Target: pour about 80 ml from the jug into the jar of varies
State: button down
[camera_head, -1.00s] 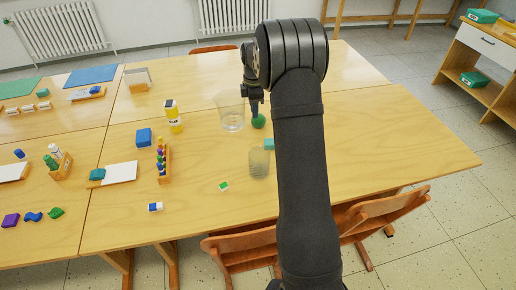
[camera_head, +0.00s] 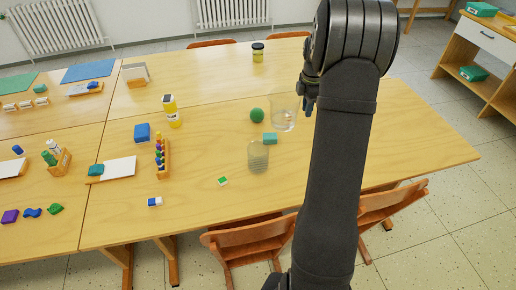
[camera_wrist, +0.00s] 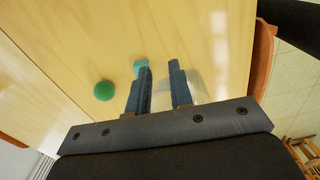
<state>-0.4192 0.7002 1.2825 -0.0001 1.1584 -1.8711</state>
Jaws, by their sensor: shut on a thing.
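A clear, empty-looking jug (camera_head: 284,115) stands out faintly at the centre right in the head view. My gripper (camera_head: 308,103) is at its right side and shut on it. Whether its base clears the table cannot be told. In the wrist view my gripper's two fingers (camera_wrist: 160,75) show, with the see-through jug (camera_wrist: 192,86) blurred beside and behind the right finger. A clear glass jar (camera_head: 258,157) stands upright on the table, nearer the camera and left of the jug. My arm hides the table to the right of the jug.
A green ball (camera_head: 257,115) and a teal block (camera_head: 270,138) lie close left of the jug. A small green-and-white eraser (camera_head: 223,181) lies left of the jar. A yellow bottle (camera_head: 171,110) and a paint rack (camera_head: 162,158) stand further left. A dark-lidded jar (camera_head: 257,52) stands behind.

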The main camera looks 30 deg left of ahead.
aim_at(292, 112)
jog(key=d, duration=0.8)
jog(key=f, duration=1.4)
jog(key=shift+w+a+f, duration=0.1)
jog(key=shift+w+f, duration=0.15)
jog(key=shift+f, duration=0.05)
jog(key=shift+r, duration=0.1)
jog(key=s+a+r+t+h, duration=0.3)
jog(key=r+t+h, duration=0.1)
jog(key=r, duration=0.3)
jog(key=s+a+r+t+h, duration=0.2)
jog(key=a+r+t+h, duration=0.1)
jog(key=r+h, duration=0.2)
jog(key=shift+s+a+r+t, duration=0.35)
jog(key=shift+s+r+t, duration=0.05)
jog(key=shift+r, duration=0.55)
jog(key=shift+s+a+r+h, duration=0.2)
jog(key=shift+a+r+h, duration=0.1)
jog(key=shift+r, duration=0.15)
jog(key=shift+s+a+r+t, duration=0.15)
jog(key=shift+r+t, duration=0.1)
jog(key=shift+t, duration=0.15)
jog(key=shift+s+a+r+t+h, duration=0.3)
jog(key=shift+r+t+h, duration=0.15)
jog(key=shift+h, duration=0.15)
